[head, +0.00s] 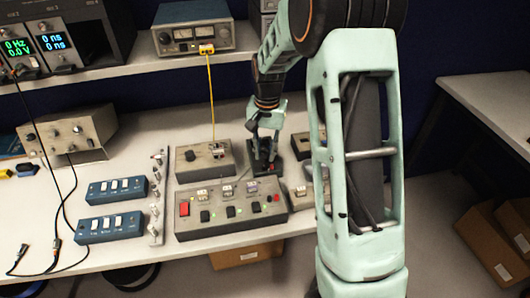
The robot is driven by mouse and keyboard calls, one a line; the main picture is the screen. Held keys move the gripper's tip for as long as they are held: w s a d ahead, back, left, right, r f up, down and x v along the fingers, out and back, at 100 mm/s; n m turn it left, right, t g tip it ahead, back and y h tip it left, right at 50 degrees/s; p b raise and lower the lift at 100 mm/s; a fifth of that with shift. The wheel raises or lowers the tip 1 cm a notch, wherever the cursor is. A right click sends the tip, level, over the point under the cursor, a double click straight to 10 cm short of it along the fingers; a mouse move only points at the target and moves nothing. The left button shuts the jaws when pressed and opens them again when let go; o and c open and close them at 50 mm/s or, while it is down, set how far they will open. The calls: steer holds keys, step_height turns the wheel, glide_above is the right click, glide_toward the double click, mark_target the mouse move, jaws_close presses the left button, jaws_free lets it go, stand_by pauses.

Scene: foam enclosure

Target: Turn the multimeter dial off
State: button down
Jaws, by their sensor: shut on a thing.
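A small dark device (272,170), apparently the multimeter, lies on the bench between a grey box and my arm. My gripper (264,150) points down over it, with its fingers at the device's top. The gripper is shut on a small part there, apparently the dial. The fingers hide the dial, so its setting cannot be read.
A grey switch panel (230,210) lies in front of the device. A grey box (204,160) with a knob stands to its left, with a yellow cable (211,95) rising to a shelf instrument (193,38). Blue switch boxes (115,190) lie further left.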

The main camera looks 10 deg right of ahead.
mark_target(267, 154)
steer(key=shift+n, duration=1.1)
steer(key=c, duration=1.7)
jaws_free()
steer(key=shift+r, duration=0.1)
steer(key=r, duration=1.1)
steer(key=shift+d+r, duration=0.2)
steer(key=shift+r, duration=0.2)
